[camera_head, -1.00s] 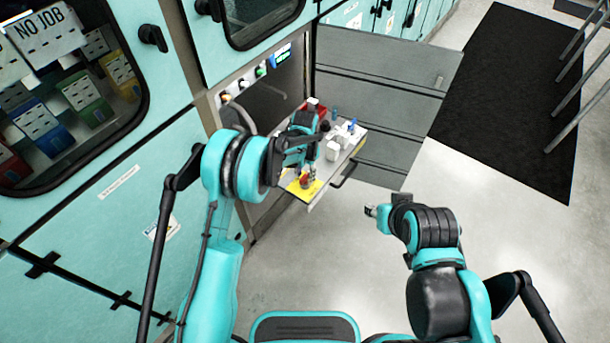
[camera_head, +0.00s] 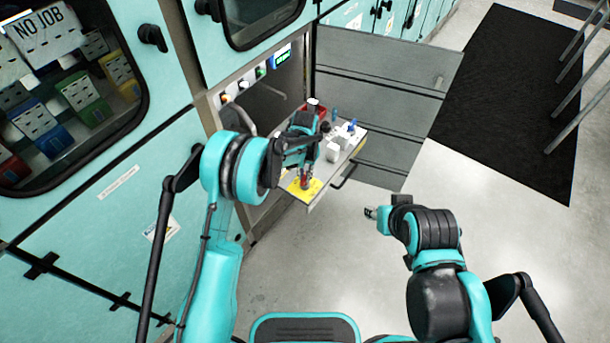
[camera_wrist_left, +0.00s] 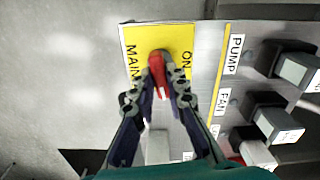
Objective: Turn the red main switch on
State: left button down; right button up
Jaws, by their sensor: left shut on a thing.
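The red main switch (camera_wrist_left: 158,68) sits on a yellow plate (camera_wrist_left: 180,37) marked MAIN and ON in the left wrist view. In the head view the yellow plate (camera_head: 313,188) is at the near end of the grey panel, with the red switch (camera_head: 304,184) partly hidden by my gripper. My left gripper (camera_wrist_left: 168,82) is shut on the red switch, one finger on each side of its handle. The handle's tip points roughly toward the gripper. My right gripper (camera_head: 371,212) is away from the panel over the floor; its finger gap is too small to tell.
Beside the main switch are switches labelled PUMP (camera_wrist_left: 292,67) and FAN (camera_wrist_left: 278,122). A black handle (camera_head: 343,176) juts from the panel's front. Open grey doors (camera_head: 375,90) stand behind the panel.

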pick_arm(q)
jog(key=n, duration=0.4)
jog(key=shift+b, duration=0.4)
jog(key=n, duration=0.4)
jog(key=n+b, duration=0.1)
jog(key=n, duration=0.3)
jog(key=shift+n, duration=1.9)
jog(key=c, duration=1.5)
grip_release()
jog(key=shift+c, duration=0.2)
